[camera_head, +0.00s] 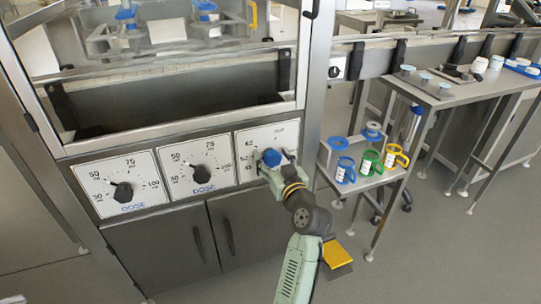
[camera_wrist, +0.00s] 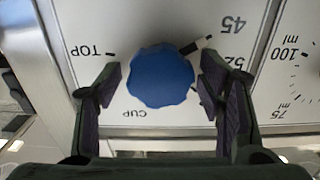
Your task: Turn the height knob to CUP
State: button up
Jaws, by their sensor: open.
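The height knob (camera_wrist: 160,76) is a round blue scalloped knob on a white panel, shown upside down in the wrist view. The CUP label (camera_wrist: 135,113) is below the knob and the TOP label (camera_wrist: 90,51) is at the left. My gripper (camera_wrist: 161,70) is open, with one finger on each side of the knob. A small gap shows at the left finger. In the head view, the knob (camera_head: 271,157) is at my gripper (camera_head: 274,168), which partly covers its panel.
Two DOSE dials with black knobs (camera_head: 123,192) (camera_head: 202,174) are left of the height panel. A metal post (camera_head: 315,90) stands close to its right. A small table with blue, green and yellow ringed cups (camera_head: 371,163) is at the right.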

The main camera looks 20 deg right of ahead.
jog(key=c, duration=1.2)
jog(key=shift+o, duration=0.2)
